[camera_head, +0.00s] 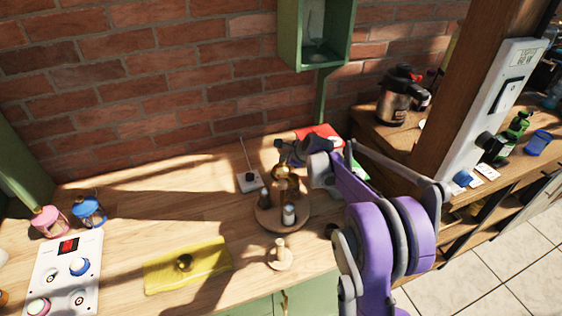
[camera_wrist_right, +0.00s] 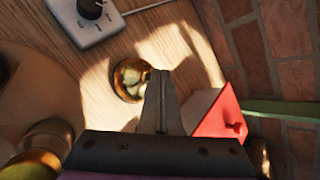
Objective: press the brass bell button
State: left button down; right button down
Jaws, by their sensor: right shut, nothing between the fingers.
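The brass bell button (camera_wrist_right: 131,79) shows in the right wrist view as a round, shiny brass dome on the wooden table. My right gripper (camera_wrist_right: 159,74) is shut and empty, with its fingertips over the right edge of the brass dome. I cannot tell whether they touch it. In the head view my right gripper (camera_head: 281,146) is beyond the round wooden tray, near the wall, and its arm hides the brass bell button there. My left gripper is not in view.
A white box with a black knob (camera_wrist_right: 90,10) is left of the button. A red object (camera_wrist_right: 221,117) is close on the right. The round tray (camera_head: 266,218) carries brass items and shakers. A yellow cloth (camera_head: 215,257) lies at the front. The brick wall (camera_head: 180,90) is behind.

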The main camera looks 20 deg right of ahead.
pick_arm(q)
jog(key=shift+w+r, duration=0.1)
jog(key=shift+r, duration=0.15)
pick_arm(e)
jog(key=shift+r, duration=0.55)
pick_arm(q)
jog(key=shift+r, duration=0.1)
pick_arm(e)
jog(key=shift+r, duration=0.1)
